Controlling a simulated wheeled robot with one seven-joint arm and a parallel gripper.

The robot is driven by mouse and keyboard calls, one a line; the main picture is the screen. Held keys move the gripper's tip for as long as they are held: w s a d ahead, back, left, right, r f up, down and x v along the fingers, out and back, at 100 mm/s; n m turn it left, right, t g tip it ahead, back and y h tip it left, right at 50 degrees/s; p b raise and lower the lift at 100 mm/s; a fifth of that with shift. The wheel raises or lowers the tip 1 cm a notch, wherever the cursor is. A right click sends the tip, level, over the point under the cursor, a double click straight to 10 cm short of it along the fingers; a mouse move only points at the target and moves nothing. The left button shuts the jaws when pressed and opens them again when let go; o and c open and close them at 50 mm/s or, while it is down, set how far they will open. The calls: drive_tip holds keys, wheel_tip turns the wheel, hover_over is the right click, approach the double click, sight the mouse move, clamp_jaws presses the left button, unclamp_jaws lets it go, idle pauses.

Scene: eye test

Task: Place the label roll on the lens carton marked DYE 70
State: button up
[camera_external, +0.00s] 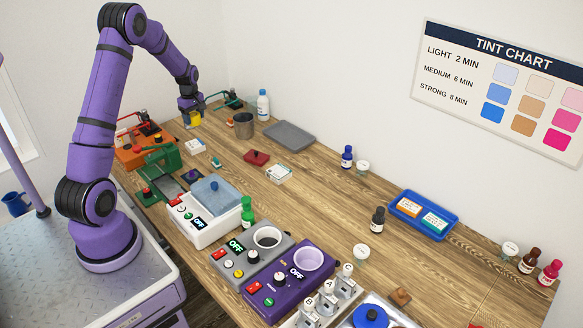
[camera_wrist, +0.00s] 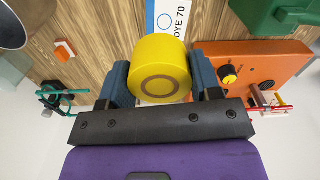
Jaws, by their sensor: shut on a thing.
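My gripper (camera_wrist: 160,84) is shut on the yellow label roll (camera_wrist: 158,62), its blue-grey fingers on either side of it. In the external view the roll (camera_external: 194,120) hangs under my gripper (camera_external: 192,113) at the far left end of the bench. The lens carton (camera_wrist: 168,18), white with a blue stripe and a printed "DYE 70", lies beyond the roll in the wrist view, partly hidden by it. A small white carton (camera_external: 195,146) near my gripper in the external view looks like the same one; its print is too small to read there.
An orange machine (camera_wrist: 252,72) is close on the right in the wrist view. A metal cup (camera_external: 243,125), a grey tray (camera_external: 289,135) and a green device (camera_external: 160,160) stand around. Another white carton (camera_external: 279,174) lies nearer the bench middle.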

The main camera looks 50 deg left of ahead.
sight(195, 143)
drive_tip(key=shift+s+a, duration=0.4)
drive_tip(key=shift+a, duration=0.1)
drive_tip(key=shift+s+a+f, duration=0.15)
drive_tip(key=shift+s+f, duration=0.05)
drive_tip(key=shift+f, duration=0.15)
wheel_tip(195, 143, down, 9)
drive_tip(key=shift+f, duration=0.15)
drive_tip(key=o, duration=0.9)
drive_tip(key=shift+f, duration=0.1)
drive_tip(key=shift+o, duration=0.2)
wheel_tip(195, 143, up, 12)
drive_tip(key=shift+w+r, duration=0.1)
